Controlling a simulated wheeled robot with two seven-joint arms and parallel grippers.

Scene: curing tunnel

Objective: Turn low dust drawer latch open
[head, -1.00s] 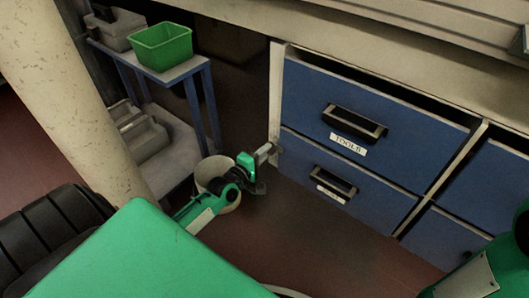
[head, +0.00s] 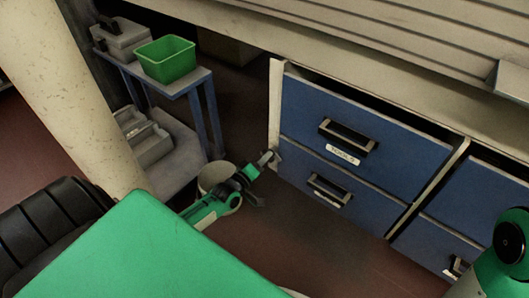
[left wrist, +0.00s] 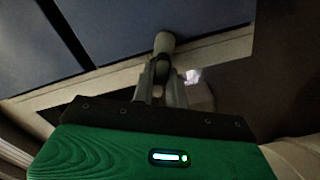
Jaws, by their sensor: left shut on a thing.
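The latch (head: 265,158) is a small pale grey handle at the left edge of the blue drawer cabinet, low down beside the lower drawer (head: 314,184). In the left wrist view the latch's rounded grey end (left wrist: 164,42) shows at the fingertips. My left gripper (head: 262,165) is at the latch and shut on it, tilted in the head view. In the left wrist view my left gripper (left wrist: 161,75) has its fingers close together around the latch. The fingers hide part of it. My right arm shows at the lower right, but its gripper is out of view.
The upper drawer (head: 350,135) has a white label. A pale bucket (head: 212,176) stands just behind my left forearm. A side shelf with a green bin (head: 166,59) and a thick pale column (head: 70,90) stand at left. Floor in front of the drawers is clear.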

